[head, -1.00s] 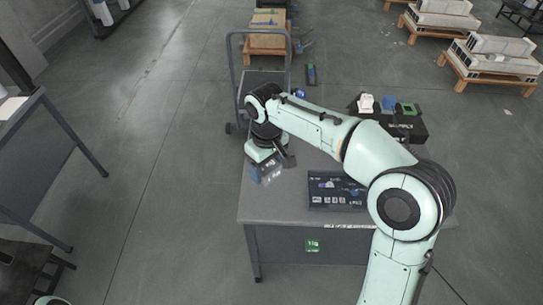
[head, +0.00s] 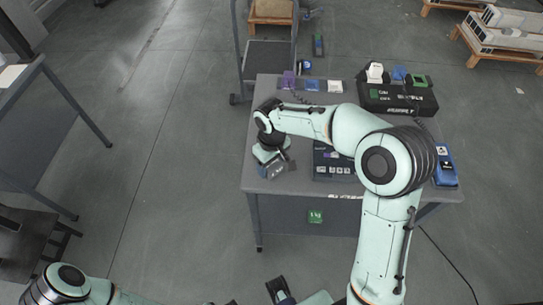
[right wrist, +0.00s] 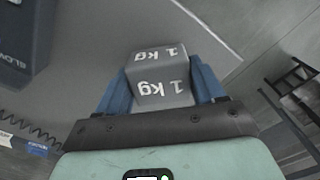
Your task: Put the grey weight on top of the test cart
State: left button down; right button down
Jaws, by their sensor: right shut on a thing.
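The grey weight (right wrist: 162,78), a block marked "1 kg", is between the blue fingers of my right gripper (right wrist: 163,90) in the right wrist view. The fingers press on its two sides. In the head view my right gripper (head: 277,168) is low over the left front part of the grey table. I cannot tell whether the weight touches the table top. A wheeled cart (head: 267,58) with a tall tube handle and dark deck stands behind the table's left end; I take it for the test cart. My left arm shows at the bottom left, but its finger state is unclear.
The grey table (head: 262,187) holds a dark panel (head: 335,160), a black case (head: 398,97) and a blue device (head: 445,165). Small coloured boxes (head: 311,85) line its back edge. Another table (head: 35,125) stands at the left. Open floor lies between the tables.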

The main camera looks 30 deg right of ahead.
jog(key=shift+f, duration=0.2)
jog(key=shift+c, duration=0.6)
grip_release()
jog(key=shift+r, duration=0.2)
notch_tip(320, 180, up, 12)
jog(key=p, duration=0.1)
jog(key=shift+p, duration=0.3)
jog(key=shift+f, duration=0.1)
